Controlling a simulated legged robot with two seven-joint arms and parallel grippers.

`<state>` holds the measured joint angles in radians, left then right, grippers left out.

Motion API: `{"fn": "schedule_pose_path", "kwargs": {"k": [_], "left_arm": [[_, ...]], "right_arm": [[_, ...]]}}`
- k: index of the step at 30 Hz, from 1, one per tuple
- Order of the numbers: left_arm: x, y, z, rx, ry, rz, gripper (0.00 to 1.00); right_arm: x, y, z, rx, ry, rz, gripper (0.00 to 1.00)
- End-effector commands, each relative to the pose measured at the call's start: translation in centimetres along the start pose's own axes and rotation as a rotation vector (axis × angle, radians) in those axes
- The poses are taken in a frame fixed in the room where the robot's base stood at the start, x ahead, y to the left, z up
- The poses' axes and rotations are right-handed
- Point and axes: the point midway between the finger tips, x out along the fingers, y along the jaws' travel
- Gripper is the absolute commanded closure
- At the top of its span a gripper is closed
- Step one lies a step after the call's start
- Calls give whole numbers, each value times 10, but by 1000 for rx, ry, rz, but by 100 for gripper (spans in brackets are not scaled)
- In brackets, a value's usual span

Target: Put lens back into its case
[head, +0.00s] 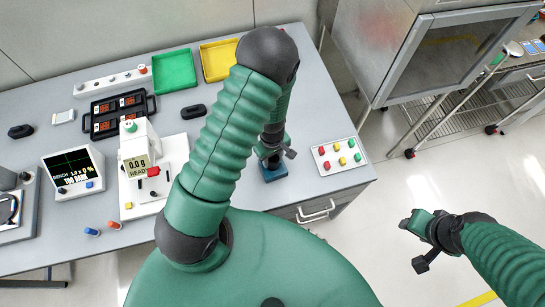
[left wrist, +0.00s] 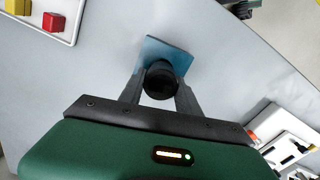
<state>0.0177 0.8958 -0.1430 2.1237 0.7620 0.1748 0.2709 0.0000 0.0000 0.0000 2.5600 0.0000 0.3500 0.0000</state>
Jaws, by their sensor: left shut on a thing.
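The lens is a short black cylinder (left wrist: 161,82) between the two fingers of my left gripper (left wrist: 161,88) in the left wrist view. My left gripper is shut on it. A blue square case (left wrist: 180,54) lies on the bench right under the lens; I cannot tell whether the lens touches it or is seated in it. In the head view the blue case (head: 274,173) shows below my left gripper (head: 270,157), near the bench's front right; the lens is hidden there by the gripper. My right gripper (head: 412,243) is open and empty over the floor at right.
A white tray with coloured blocks (head: 339,155) stands right of the case. A white bonding machine (head: 138,165), a small monitor (head: 74,171), and green (head: 174,71) and yellow (head: 219,60) trays stand on the grey bench (head: 240,210). Bare bench surrounds the case.

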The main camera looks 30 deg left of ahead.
Motion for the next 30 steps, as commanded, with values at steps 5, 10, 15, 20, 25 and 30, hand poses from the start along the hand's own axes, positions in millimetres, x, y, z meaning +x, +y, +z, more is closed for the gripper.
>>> {"fn": "schedule_pose_path", "kwargs": {"k": [5,10,15,20,25,30], "left_arm": [[2,0,0,-1,0,0,100],[6,0,0,0,0,0,100],[11,0,0,0,0,0,100],[15,0,0,-1,0,0,100],[19,0,0,-1,0,0,100],[23,0,0,-1,0,0,100]], "right_arm": [[2,0,0,0,0,0,56],[5,0,1,0,0,0,56],[9,0,2,0,0,0,56],[12,0,3,0,0,0,56],[15,0,4,0,0,0,56],[18,0,4,0,0,0,56]]}}
